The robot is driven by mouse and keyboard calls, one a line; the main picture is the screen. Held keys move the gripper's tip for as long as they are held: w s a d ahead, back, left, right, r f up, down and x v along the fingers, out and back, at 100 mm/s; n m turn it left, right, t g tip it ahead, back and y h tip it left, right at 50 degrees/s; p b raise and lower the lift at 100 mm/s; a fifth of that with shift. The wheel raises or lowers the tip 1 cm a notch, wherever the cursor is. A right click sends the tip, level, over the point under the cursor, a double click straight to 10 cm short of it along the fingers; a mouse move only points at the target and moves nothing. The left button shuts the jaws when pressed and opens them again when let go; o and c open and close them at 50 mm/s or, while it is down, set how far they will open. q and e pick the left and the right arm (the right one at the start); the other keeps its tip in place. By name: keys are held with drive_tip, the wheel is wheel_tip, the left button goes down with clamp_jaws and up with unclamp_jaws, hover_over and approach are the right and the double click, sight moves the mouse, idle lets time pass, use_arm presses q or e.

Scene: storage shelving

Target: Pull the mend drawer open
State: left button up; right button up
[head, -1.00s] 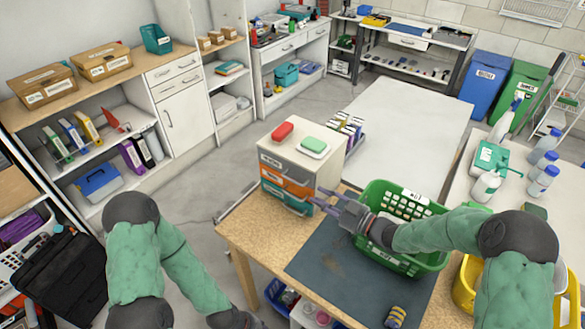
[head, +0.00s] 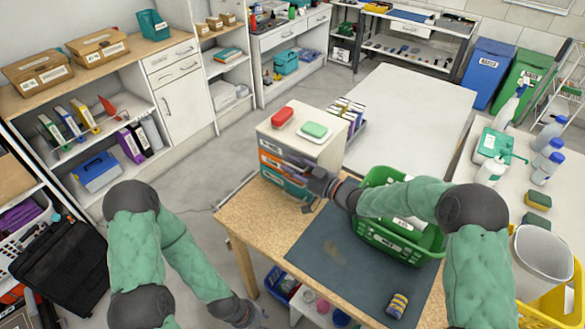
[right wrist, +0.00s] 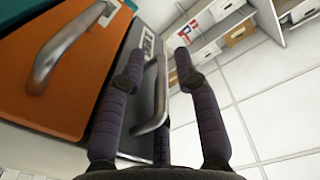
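A small white drawer unit (head: 325,148) stands on the wooden workbench. It has a dark grey top drawer (right wrist: 138,112), an orange middle drawer (right wrist: 65,95) and a teal bottom drawer (head: 283,188), all apparently shut. Their labels are too small to read, so I cannot tell which says mend. My right gripper (head: 308,177) is at the unit's front. In the right wrist view its dark fingers (right wrist: 160,72) are spread around the grey drawer's metal handle (right wrist: 158,105), with no clear grip on it. My left gripper (head: 250,315) hangs low, away from the unit, its fingers unclear.
A red box (head: 282,117) and a green-topped box (head: 314,131) sit on the unit. A green basket (head: 372,235) stands close to my right forearm. A dark mat (head: 325,255) covers part of the bench. Open floor lies left of the bench.

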drive_tip(key=shift+a, duration=0.1)
clamp_jaws()
drive_tip(key=s+a, duration=0.6)
drive_tip(key=s, duration=0.3)
drive_tip(key=shift+a, duration=0.25)
unclamp_jaws()
drive_tip(key=shift+w, duration=0.1)
